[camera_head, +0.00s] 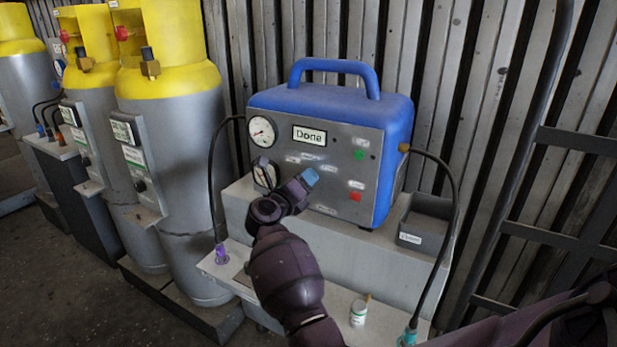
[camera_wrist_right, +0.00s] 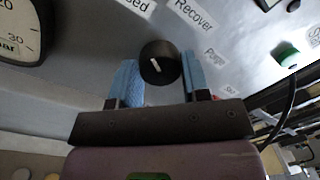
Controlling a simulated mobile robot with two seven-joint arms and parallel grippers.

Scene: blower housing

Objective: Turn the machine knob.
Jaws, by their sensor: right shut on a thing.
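The blue machine (camera_head: 335,107) stands on a grey bench, with a grey front panel and a small display (camera_head: 309,136) reading "Done". In the right wrist view its black round knob (camera_wrist_right: 158,62) has a short white pointer line, slightly slanted. Labels "Recover" and "Purge" and one ending in "sed" lie around it. My right gripper (camera_head: 310,177) is at the front panel, its blue fingers on either side of the knob, shut on it. In the head view the gripper hides the knob. My left gripper is not in view.
Two dials (camera_head: 262,131) sit at the panel's left; my right arm partly covers the lower one. A green button (camera_head: 360,155) and red button (camera_head: 355,196) are at the right. Black hoses run down both sides. A grey bin (camera_head: 425,222) stands right; yellow-topped cylinders (camera_head: 175,110) stand left.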

